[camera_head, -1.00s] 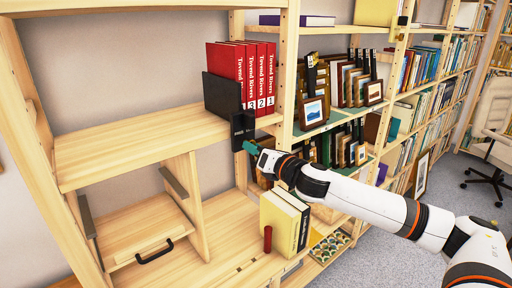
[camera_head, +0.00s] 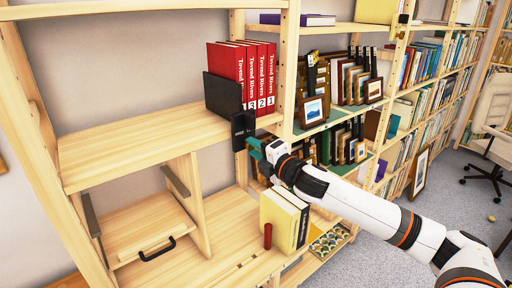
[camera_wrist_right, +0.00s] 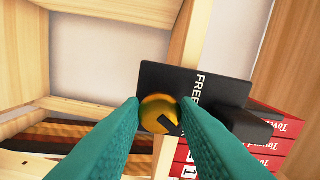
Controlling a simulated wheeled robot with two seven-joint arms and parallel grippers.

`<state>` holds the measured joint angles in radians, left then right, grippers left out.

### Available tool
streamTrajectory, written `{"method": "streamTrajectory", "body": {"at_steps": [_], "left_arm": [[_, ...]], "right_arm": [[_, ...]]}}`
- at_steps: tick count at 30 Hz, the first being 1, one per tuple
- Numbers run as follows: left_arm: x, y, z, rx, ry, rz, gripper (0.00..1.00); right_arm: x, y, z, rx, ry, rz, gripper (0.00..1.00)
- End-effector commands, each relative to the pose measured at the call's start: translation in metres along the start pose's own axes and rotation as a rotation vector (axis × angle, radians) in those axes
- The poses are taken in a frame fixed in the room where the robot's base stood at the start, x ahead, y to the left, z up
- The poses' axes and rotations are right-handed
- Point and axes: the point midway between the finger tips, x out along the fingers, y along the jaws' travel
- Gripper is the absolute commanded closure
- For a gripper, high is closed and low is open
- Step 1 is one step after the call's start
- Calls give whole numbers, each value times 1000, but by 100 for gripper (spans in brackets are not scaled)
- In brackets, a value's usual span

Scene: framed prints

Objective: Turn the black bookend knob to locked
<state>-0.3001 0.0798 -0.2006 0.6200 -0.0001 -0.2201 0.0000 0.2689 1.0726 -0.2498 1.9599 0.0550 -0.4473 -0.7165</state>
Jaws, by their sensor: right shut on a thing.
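The black bookend (camera_head: 221,96) stands on the upper shelf against the left side of several red books (camera_head: 262,72). Its front plate (camera_head: 240,126) hangs at the shelf's front edge. The right wrist view shows this plate (camera_wrist_right: 190,82) with white lettering that begins "FREE"; the rest is hidden. A round yellow knob (camera_wrist_right: 158,110) with a dark pointer mark sits on the plate's lower edge in that view. My right gripper (camera_head: 250,145) has its teal fingers (camera_wrist_right: 160,118) shut on the knob, one at each side. The left gripper is not in view.
The upper shelf (camera_head: 140,145) is bare left of the bookend. Below stand a yellow book (camera_head: 279,217), a dark red cylinder (camera_head: 268,236) and a wooden box front with a black handle (camera_head: 157,250). Framed prints (camera_head: 312,111) fill the bay to the right.

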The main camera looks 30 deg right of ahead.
Motion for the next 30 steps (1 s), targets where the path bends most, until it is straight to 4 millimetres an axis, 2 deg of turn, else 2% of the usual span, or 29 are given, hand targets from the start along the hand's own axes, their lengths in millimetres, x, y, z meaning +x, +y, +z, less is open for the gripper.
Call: {"method": "streamTrajectory", "body": {"at_steps": [12, 28, 29, 30], "left_arm": [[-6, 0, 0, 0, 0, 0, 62], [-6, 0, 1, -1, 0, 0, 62], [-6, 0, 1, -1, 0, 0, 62], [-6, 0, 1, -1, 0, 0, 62]], "right_arm": [[0, 0, 0, 180, 1, 2, 94], [0, 1, 0, 204, 0, 2, 94], [0, 1, 0, 203, 0, 2, 70], [0, 1, 0, 203, 0, 2, 63]]}}
